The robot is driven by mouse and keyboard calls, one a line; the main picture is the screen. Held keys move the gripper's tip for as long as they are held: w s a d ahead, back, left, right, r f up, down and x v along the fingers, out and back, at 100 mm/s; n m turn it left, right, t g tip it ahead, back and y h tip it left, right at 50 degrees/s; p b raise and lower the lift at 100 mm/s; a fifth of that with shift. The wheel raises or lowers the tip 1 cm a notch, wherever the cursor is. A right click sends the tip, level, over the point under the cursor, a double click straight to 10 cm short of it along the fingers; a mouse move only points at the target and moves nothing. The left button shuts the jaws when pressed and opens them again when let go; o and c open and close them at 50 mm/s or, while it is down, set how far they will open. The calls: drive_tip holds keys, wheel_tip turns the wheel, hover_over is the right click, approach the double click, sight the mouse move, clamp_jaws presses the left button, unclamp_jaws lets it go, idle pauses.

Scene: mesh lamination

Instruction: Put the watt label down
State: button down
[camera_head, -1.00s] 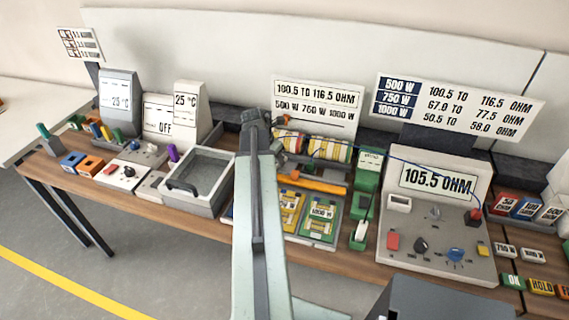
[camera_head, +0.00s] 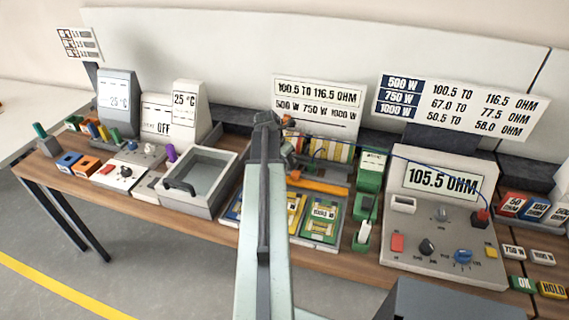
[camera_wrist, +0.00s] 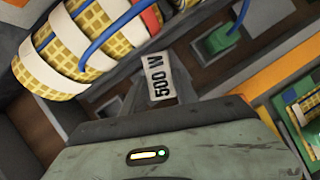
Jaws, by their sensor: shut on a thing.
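The watt label (camera_wrist: 159,78) is a small white tag reading 500 W. In the wrist view it sits between the fingers of my gripper (camera_wrist: 157,70), which is shut on it. Mesh rolls (camera_wrist: 75,45) with white bands and a blue lead lie just beyond, at upper left in that view. In the head view the rolls (camera_head: 330,149) are partly behind my arm. The fingers and the label are hidden there. I cannot tell whether the label touches anything beneath it.
An orange bar (camera_head: 318,186) and a tray of green and yellow cards (camera_head: 322,217) lie in front of the rolls. A green clamp (camera_head: 370,170) stands to their right. The meter console (camera_head: 440,210) reads 105.5 OHM. A grey basin (camera_head: 197,180) is left of my arm.

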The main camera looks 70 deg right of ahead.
drive_tip(key=c, duration=0.9)
unclamp_jaws()
drive_tip(key=shift+f, duration=0.1)
drive_tip(key=shift+c, duration=0.2)
drive_tip(key=shift+r+p, duration=0.45)
drive_tip(key=p+v, duration=1)
drive_tip(key=v, duration=0.1)
drive_tip(key=shift+r+p, duration=0.25)
drive_tip(key=shift+p, duration=0.05)
drive_tip(key=shift+w+a, duration=0.1)
